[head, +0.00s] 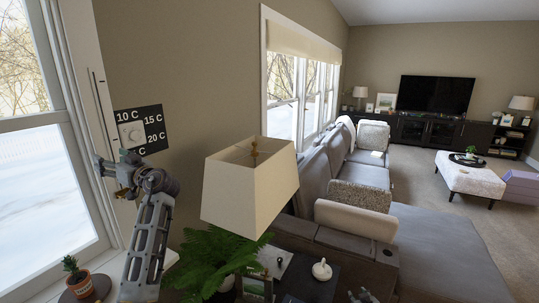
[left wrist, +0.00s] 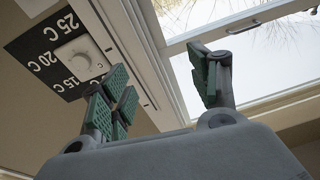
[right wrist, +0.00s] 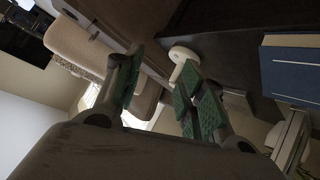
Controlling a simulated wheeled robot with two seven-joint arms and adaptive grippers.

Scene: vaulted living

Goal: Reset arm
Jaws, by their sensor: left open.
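My left gripper (head: 112,178) is raised beside the window, just below a black dial plate (head: 139,130) with a white knob and temperature marks on the wall. In the left wrist view the left gripper (left wrist: 160,88) has its green-padded fingers wide apart with nothing between them. The dial plate (left wrist: 57,52) shows behind one finger, apart from it as far as I can tell. My right gripper (head: 362,296) only just shows at the bottom edge of the head view. In the right wrist view the right gripper (right wrist: 160,75) has its fingers apart and appears empty.
A lamp with a cream shade (head: 250,185) and a green fern (head: 215,260) stand right of my left arm. A small potted cactus (head: 78,278) is at lower left. A white lidded object (head: 322,270) sits on a dark table. A blue book (right wrist: 292,68) lies near my right gripper.

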